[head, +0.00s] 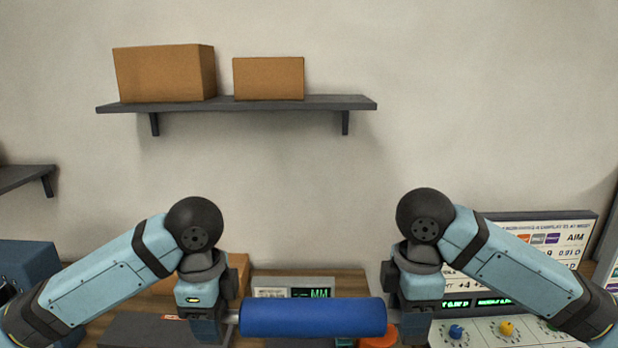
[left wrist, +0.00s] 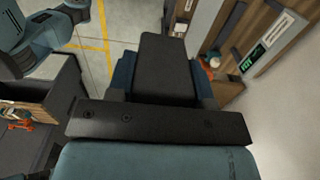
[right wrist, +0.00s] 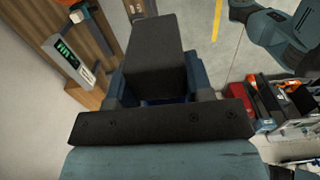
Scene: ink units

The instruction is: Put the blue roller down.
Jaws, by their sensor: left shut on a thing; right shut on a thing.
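The blue roller (head: 313,318) is held level between my two grippers at the bottom middle of the head view. My left gripper (head: 210,328) is shut on its left end, and my right gripper (head: 412,326) is shut on its right end. Thin pale shaft ends show beside the grippers. The roller appears in front of the bench; whether it touches anything below is hidden by the frame's lower edge. In the left wrist view my own gripper body (left wrist: 178,70) covers the roller. In the right wrist view my gripper (right wrist: 155,68) hides nearly all of it.
Behind the roller stands a bench (head: 345,282) with a display unit (head: 283,291) and an orange round thing (head: 378,338). A panel with knobs (head: 507,328) and a sign board (head: 540,250) stand at the right. A wall shelf (head: 335,103) holds two boxes above.

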